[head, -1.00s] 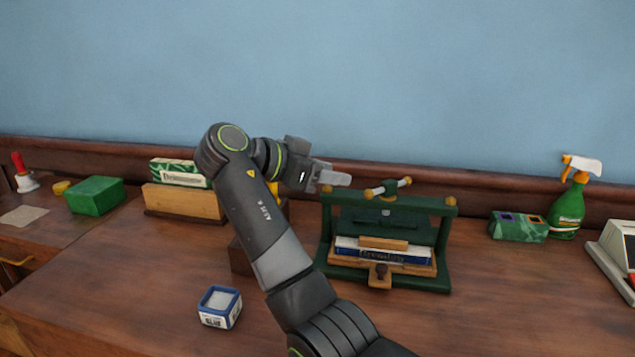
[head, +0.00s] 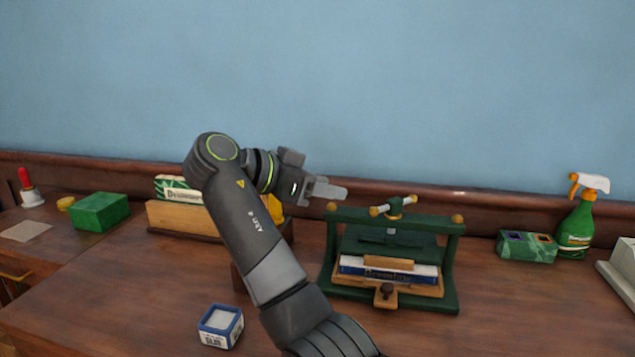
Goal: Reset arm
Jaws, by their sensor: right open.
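My right arm rises from the bottom centre of the head view and bends at the elbow. My right gripper (head: 327,190) points to the right, in the air just left of the top of a green book press (head: 452,250). It is open, with nothing seen between its fingers. The press holds a blue-and-white book (head: 355,268) between wooden boards, under a screw handle (head: 394,207). My left gripper is not in view.
A small blue-and-white box (head: 221,326) stands front left. A green box (head: 100,211) and a red-handled bell (head: 28,188) stand at the far left. A wooden holder (head: 175,219) is behind my arm. A spray bottle (head: 576,225) and a green marbled box (head: 526,247) stand right. The front right tabletop is clear.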

